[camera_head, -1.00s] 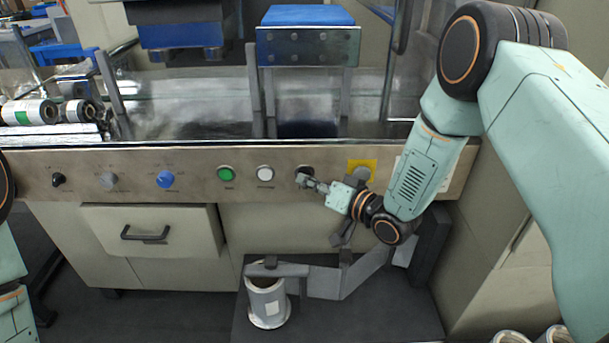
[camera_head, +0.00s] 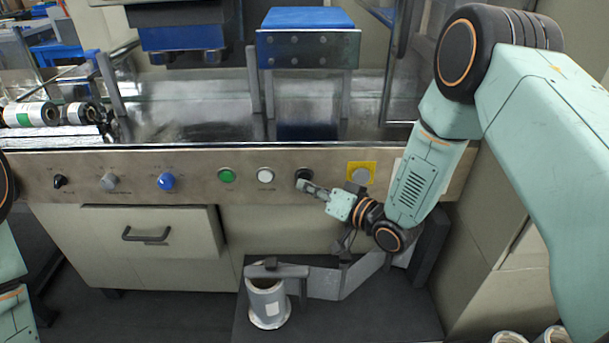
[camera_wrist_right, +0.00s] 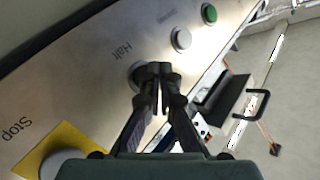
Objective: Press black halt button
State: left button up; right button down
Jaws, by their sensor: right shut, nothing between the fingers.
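The black halt button (camera_head: 303,174) sits on the metal control panel, right of the white button. In the right wrist view its pale ring (camera_wrist_right: 135,76) shows beside the printed word "Halt", and the fingertips cover most of the button. My right gripper (camera_head: 305,185) is shut and empty, with its tips at the lower edge of the button in the head view. The shut fingertips (camera_wrist_right: 154,70) overlap the button in the right wrist view. I cannot tell whether they touch it. My left gripper is out of view; only part of my left arm shows.
The white button (camera_head: 265,175) and green button (camera_head: 227,175) lie to the left, then a blue knob (camera_head: 166,181). A grey button on a yellow plate (camera_head: 361,173) lies to the right. Below the panel are a roll (camera_head: 267,303) and a grey bracket (camera_head: 325,283).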

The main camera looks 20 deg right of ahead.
jog(key=s, duration=0.2)
jog(key=s+a+p, duration=0.1)
jog(key=s, duration=0.1)
jog(key=shift+s+a+p, duration=0.2)
jog(key=shift+s+p, duration=0.1)
jog(key=shift+s, duration=0.1)
dwell(0.9)
jog(key=s+d+f+n+g+h, duration=0.1)
jog(key=s+d+f+g+h, duration=0.2)
jog(key=s+f, duration=0.4)
jog(key=s+d+f+g+h, duration=0.1)
jog(key=s+f+g+h, duration=0.25)
jog(key=s+f, duration=0.35)
jog(key=s+d+f+g+h+p, duration=0.1)
jog(key=s+g, duration=0.7)
jog(key=s, duration=1.4)
jog(key=shift+d+f+p, duration=0.3)
jog(key=shift+d+f, duration=0.3)
jog(key=shift+f, duration=0.1)
